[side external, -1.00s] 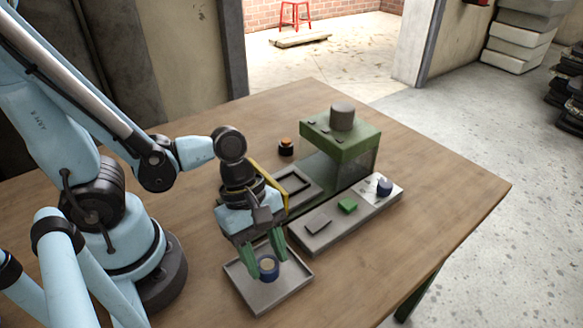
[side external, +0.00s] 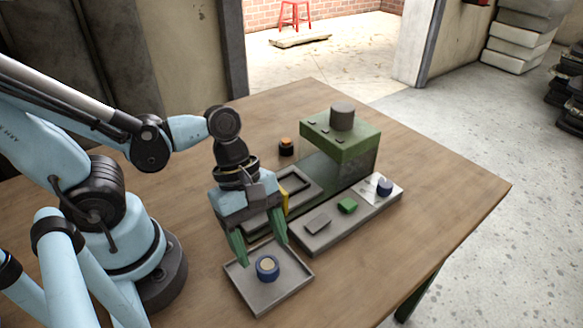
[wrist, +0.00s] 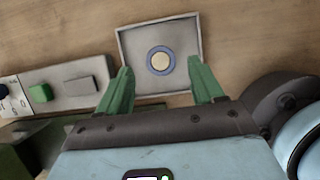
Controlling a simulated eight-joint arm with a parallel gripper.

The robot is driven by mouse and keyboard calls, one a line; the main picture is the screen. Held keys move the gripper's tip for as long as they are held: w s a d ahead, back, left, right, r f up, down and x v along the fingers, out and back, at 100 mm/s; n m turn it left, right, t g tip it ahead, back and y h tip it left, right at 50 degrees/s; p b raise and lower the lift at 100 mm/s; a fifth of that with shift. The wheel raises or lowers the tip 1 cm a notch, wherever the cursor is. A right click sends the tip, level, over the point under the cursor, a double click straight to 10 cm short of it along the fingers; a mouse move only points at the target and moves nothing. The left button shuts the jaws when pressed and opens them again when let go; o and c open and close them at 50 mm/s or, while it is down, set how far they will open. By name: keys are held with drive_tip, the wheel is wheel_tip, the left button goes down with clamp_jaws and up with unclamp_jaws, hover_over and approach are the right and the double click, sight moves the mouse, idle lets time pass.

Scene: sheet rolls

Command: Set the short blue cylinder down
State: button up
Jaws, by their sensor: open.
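The short blue cylinder (side external: 267,268) with a pale round top stands upright in a shallow grey square tray (side external: 297,273) near the table's front. In the wrist view the cylinder (wrist: 161,62) sits near the middle of the tray (wrist: 192,27). My gripper (side external: 264,250) has green fingers spread wide and empty. In the side view it is above and behind the cylinder, apart from it. In the wrist view the fingertips (wrist: 159,76) lie to either side, nearer to me than the cylinder.
A green machine (side external: 352,145) with a grey knob stands behind. A small black and orange piece (side external: 286,147) stands at the back.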

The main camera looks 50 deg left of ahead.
drive_tip(key=shift+v, duration=4.5)
drive_tip(key=w+a+m+t+y, duration=0.1)
drive_tip(key=w+a+m+t, duration=0.1)
drive_tip(key=m, duration=0.3)
drive_tip(key=w+a+m+t+y, duration=0.1)
drive_tip(key=w+a+m+t, duration=0.1)
drive_tip(key=w+m, duration=0.2)
drive_tip(key=w+a+m+t+y, duration=0.2)
drive_tip(key=w+m, duration=0.1)
drive_tip(key=m, duration=0.4)
drive_tip(key=shift+w+a, duration=0.3)
drive_tip(key=shift+a, duration=0.05)
drive_tip(key=shift+w+a+r+m+t, duration=0.15)
drive_tip(key=shift+w+m+t, duration=0.15)
drive_tip(key=shift+m, duration=0.2)
drive_tip(key=shift+w+a+r+m+t, duration=0.15)
drive_tip(key=shift+m+t, duration=0.15)
drive_tip(key=shift+m, duration=0.2)
drive_tip(key=shift+f, duration=0.1)
